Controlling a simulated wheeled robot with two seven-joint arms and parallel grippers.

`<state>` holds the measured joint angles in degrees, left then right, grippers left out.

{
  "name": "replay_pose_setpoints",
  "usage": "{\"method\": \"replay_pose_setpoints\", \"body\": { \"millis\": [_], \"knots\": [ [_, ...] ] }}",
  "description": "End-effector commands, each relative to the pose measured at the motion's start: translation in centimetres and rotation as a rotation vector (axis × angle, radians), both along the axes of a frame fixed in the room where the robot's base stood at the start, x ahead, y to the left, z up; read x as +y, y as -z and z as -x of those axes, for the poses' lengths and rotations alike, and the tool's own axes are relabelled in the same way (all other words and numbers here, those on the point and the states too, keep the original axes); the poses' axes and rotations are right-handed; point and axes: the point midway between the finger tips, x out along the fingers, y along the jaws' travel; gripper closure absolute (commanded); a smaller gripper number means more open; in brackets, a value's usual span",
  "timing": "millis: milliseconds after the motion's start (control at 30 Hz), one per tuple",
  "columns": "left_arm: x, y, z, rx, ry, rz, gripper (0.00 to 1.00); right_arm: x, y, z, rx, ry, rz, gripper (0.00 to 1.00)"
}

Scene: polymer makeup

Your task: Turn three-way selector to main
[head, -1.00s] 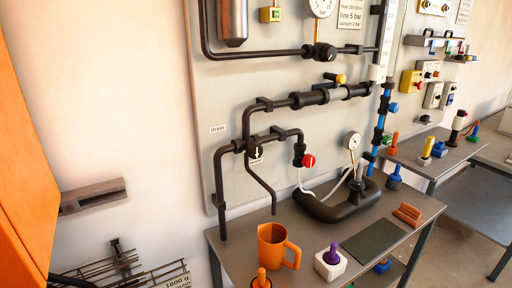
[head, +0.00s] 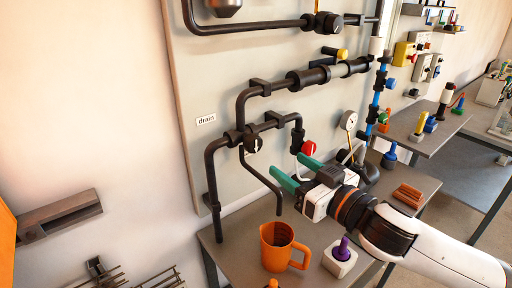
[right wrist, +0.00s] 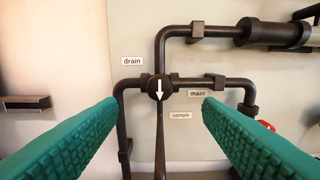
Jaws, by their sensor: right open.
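The three-way selector (head: 253,143) is a dark round knob at the pipe junction on the panel. In the right wrist view the selector (right wrist: 159,88) carries a white arrow pointing straight down. The drain label (right wrist: 132,61) is at its upper left, the main label (right wrist: 198,93) at its right, and the sample label (right wrist: 181,115) at its lower right. My right gripper (head: 285,164) has green fingers, open and empty, pointing at the panel short of the selector. In its wrist view the selector lies between the fingers, farther off. My left gripper is out of view.
Dark pipes run around the selector, with a red knob (head: 309,148) to its right. Below, the bench (head: 225,243) holds an orange jug (head: 277,246) and a white block with a purple peg (head: 340,257).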

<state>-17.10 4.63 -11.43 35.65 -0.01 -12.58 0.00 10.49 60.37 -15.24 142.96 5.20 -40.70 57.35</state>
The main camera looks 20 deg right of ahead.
Motion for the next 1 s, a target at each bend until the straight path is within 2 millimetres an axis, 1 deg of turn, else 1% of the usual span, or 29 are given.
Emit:
{"method": "replay_pose_setpoints", "body": {
  "millis": [33,167,267,467,500,533,600,800,900,1000],
  "knots": [
    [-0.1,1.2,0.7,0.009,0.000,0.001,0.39,0.1,0.5,-0.3,-0.005,0.001,-0.001,0.40],
    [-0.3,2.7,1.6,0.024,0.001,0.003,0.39,0.2,0.5,-1.0,-0.006,0.003,-0.002,0.40],
    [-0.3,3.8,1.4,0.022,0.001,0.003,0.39,0.4,0.5,-1.4,-0.005,0.002,-0.001,0.40],
    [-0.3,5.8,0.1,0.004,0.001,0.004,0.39,0.8,0.4,-2.1,-0.004,0.000,0.006,0.40],
    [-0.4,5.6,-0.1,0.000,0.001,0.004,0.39,0.9,0.1,-2.4,-0.001,0.000,0.005,0.40],
    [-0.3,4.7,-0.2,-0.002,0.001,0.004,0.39,1.2,-0.4,-3.3,0.002,0.000,0.000,0.40],
    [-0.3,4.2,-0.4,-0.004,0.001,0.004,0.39,1.8,-0.4,-4.7,0.003,-0.001,0.001,0.40],
    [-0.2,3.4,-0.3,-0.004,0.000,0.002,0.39,3.1,-0.3,-8.2,0.003,-0.001,0.004,0.40],
    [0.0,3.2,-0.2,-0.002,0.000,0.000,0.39,3.5,-0.2,-9.4,0.003,0.000,0.004,0.40],
    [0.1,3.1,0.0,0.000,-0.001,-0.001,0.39,3.7,-0.1,-10.1,0.002,0.000,0.005,0.40]
  ]
}}
